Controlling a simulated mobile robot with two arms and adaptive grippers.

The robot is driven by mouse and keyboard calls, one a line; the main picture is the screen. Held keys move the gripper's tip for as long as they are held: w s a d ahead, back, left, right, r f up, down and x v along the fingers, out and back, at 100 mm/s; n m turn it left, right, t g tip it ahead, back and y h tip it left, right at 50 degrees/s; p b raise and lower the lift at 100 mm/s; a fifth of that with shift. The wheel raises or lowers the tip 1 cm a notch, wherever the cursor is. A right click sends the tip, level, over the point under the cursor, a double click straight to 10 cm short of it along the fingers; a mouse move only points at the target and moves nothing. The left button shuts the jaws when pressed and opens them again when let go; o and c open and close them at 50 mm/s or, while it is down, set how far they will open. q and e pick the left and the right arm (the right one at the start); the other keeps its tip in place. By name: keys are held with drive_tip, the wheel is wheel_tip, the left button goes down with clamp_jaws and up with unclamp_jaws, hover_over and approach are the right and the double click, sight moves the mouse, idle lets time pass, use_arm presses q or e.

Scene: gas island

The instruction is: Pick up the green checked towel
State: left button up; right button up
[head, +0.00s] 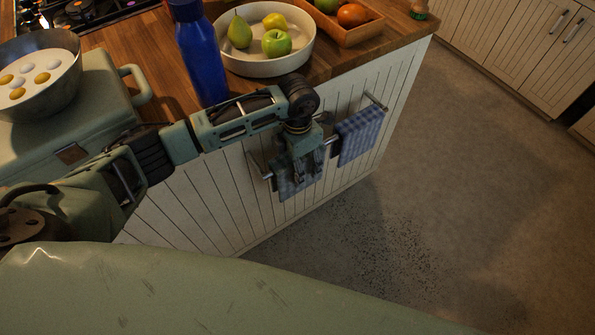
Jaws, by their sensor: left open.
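Two checked towels hang on a metal rail on the white panelled side of the island. The nearer one (287,188) looks grey-green to bluish in this light and is partly hidden behind my left gripper. The other towel (361,135) is blue checked and hangs farther right along the rail. My left gripper (309,172) is open and points down in front of the nearer towel. I cannot tell whether its fingers touch the cloth. My right gripper is out of view.
On the wooden counter stand a blue bottle (200,55), a white fruit bowl (268,62) and a wooden tray (352,36). A pan with eggs (48,98) sits on a green case (95,110) at left. The floor (470,190) at right is clear.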

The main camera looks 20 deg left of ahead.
use_arm(q)
wheel_tip(320, 180, down, 2)
drive_tip(key=shift+f+b, duration=0.25)
drive_tip(key=shift+b, duration=0.15)
drive_tip(key=c, duration=1.2)
